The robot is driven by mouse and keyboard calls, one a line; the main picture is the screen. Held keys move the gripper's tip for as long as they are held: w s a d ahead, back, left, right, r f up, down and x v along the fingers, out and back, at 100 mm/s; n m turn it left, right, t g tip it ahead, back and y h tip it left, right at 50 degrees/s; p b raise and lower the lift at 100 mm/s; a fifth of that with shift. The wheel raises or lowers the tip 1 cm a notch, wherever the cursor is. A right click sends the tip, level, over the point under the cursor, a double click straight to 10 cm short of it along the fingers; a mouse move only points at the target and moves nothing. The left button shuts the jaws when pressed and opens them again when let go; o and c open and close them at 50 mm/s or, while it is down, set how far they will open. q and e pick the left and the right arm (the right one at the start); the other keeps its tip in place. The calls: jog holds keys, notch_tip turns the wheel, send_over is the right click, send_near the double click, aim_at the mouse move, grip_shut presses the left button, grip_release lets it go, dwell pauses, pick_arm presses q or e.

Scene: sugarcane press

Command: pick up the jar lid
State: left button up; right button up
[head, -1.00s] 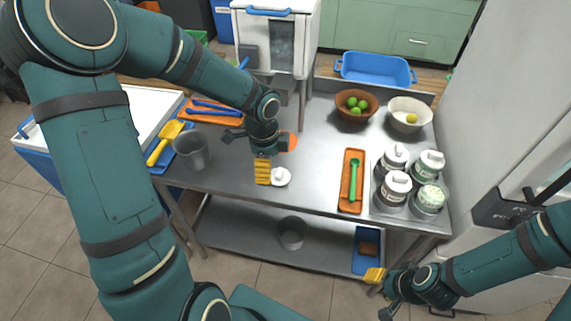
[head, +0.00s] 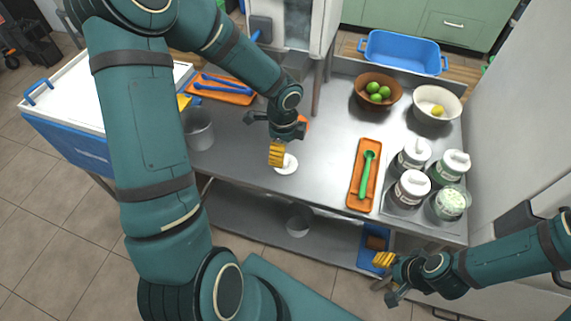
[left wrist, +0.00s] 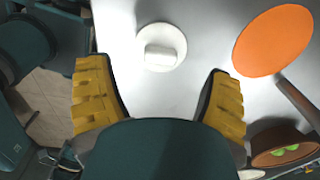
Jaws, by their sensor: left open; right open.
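The jar lid (head: 287,166), white and round with a raised knob, lies flat on the steel table near its front edge. It also shows in the left wrist view (left wrist: 160,46), at the top centre, ahead of the fingertips. My left gripper (head: 277,150) is above and beside the lid; a yellow-padded finger partly covers the lid in the head view. In the left wrist view the left gripper (left wrist: 160,80) is open and empty, its fingers wide to either side of the lid. My right gripper (head: 386,277) is open and empty in front of the table, at lower right.
Several jars (head: 411,189) stand at right beside an orange tray (head: 357,190) with a green spoon. A brown bowl (head: 365,98) and white bowl (head: 449,112) stand behind. A grey cup (head: 199,130) is at left. An orange disc (left wrist: 272,40) lies right of the lid.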

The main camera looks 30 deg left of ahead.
aim_at(285, 160)
pick_arm(q)
jog(key=f, duration=0.1)
jog(key=f+b, duration=0.1)
jog(key=f, duration=0.1)
jog(key=f+b, duration=0.1)
jog(key=f, duration=0.1)
jog(key=shift+w+d+f, duration=0.15)
jog(key=shift+d, duration=0.1)
jog(key=c, duration=0.9)
